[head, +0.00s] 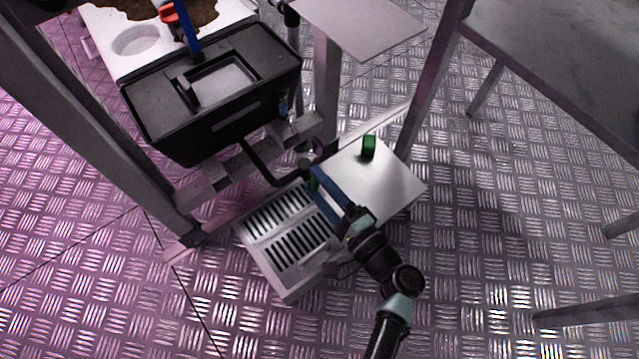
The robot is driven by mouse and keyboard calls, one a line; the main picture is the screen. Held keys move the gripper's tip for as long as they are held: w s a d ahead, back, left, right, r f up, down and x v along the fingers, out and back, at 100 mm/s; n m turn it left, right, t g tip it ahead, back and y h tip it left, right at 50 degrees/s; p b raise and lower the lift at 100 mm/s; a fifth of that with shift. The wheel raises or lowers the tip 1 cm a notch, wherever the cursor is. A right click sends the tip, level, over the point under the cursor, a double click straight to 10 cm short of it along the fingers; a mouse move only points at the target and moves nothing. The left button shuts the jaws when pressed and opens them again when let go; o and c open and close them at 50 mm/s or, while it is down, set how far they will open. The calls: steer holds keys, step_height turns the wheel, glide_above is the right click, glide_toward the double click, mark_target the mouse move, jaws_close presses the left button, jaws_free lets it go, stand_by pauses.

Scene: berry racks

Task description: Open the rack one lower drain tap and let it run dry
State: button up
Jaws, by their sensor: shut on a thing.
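The black tank (215,130) of the rack stands at the upper left. A dark drain pipe (262,165) runs down from under it to the lower drain tap (307,163), at the edge of the slatted drain grate. My gripper (316,178) reaches up from the lower right with long blue fingers, its tips at the tap. No running water can be made out.
The slatted grate (262,239) sits on the floor beneath the tap. A green block (369,147) stands on a pale plate (398,186) to its right. Rack posts (430,85) and a grey table (570,60) bound the space. Patterned metal floor (480,240) is clear at right.

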steer(key=shift+d+f+n, duration=0.1)
steer(key=shift+n, duration=0.8)
steer(key=o, duration=1.4)
steer(key=shift+s, duration=0.1)
steer(key=p+v, duration=0.5)
steer(key=v, duration=0.8)
